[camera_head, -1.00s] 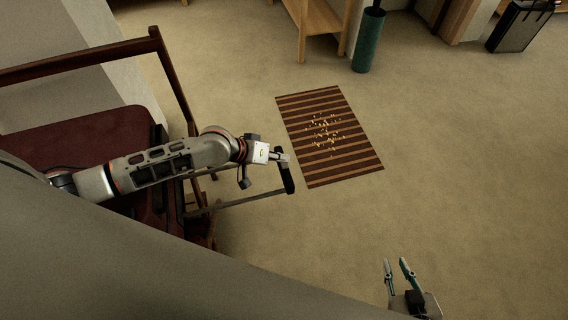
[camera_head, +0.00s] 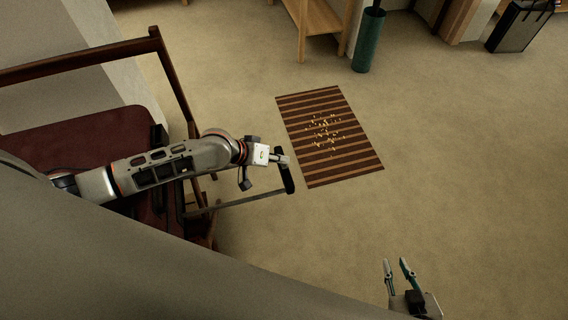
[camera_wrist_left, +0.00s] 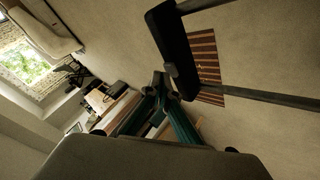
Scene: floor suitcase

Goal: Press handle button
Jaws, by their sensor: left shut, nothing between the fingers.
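The pull handle has a black grip (camera_head: 287,178) on two thin metal rods (camera_head: 238,202), which stretch out over the floor from the chair side. The suitcase body is mostly hidden behind my left arm. My left gripper (camera_head: 286,158) is shut and empty, with its tips at the upper end of the grip. In the left wrist view, the grip (camera_wrist_left: 173,45) crosses close beside the shut fingertips (camera_wrist_left: 160,80). I cannot tell whether they touch it. No button can be made out. My right gripper (camera_head: 396,264) is open and empty at the bottom right.
A dark wooden chair (camera_head: 85,59) with a red seat stands at the left, beneath my left arm. A striped mat (camera_head: 302,107) with small pale bits lies on the carpet. A green cylinder (camera_head: 368,42) and a black case (camera_head: 519,28) stand farther back. The floor at right is clear.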

